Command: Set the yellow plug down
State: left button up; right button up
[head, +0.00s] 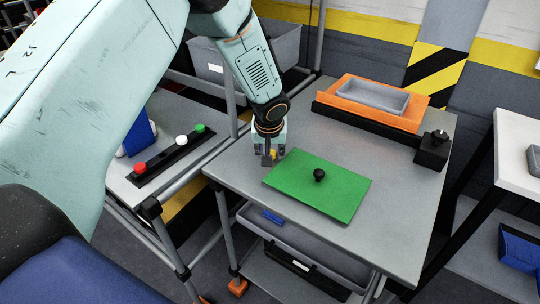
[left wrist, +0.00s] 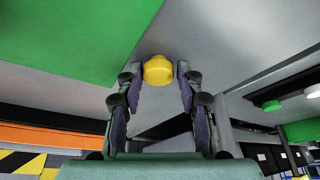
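My left gripper (head: 270,157) points down at the table, just left of the green board (head: 335,193). The yellow plug (left wrist: 158,69) sits between its two fingertips in the left wrist view, its round end showing, and the fingers appear shut on it. In the head view only a small bit of the yellow plug (head: 274,153) shows between the fingers. The plug is at or close to the grey table top (head: 300,148); I cannot tell whether it touches. My right gripper is not in view.
A black knob (head: 319,175) stands on the green board. An orange tray (head: 355,112) with a grey bin (head: 372,96) is at the back. A black strip (head: 170,155) with red, white and green plugs lies on the left bench.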

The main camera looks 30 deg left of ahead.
pick_arm(q)
jog(key=shift+s+d+r, duration=0.1)
jog(key=shift+d+r, duration=0.1)
jog(key=shift+d, duration=0.05)
jog(key=shift+c, duration=0.9)
jog(key=shift+a+f, duration=0.1)
jog(key=shift+a, duration=0.05)
jog(key=c, duration=0.3)
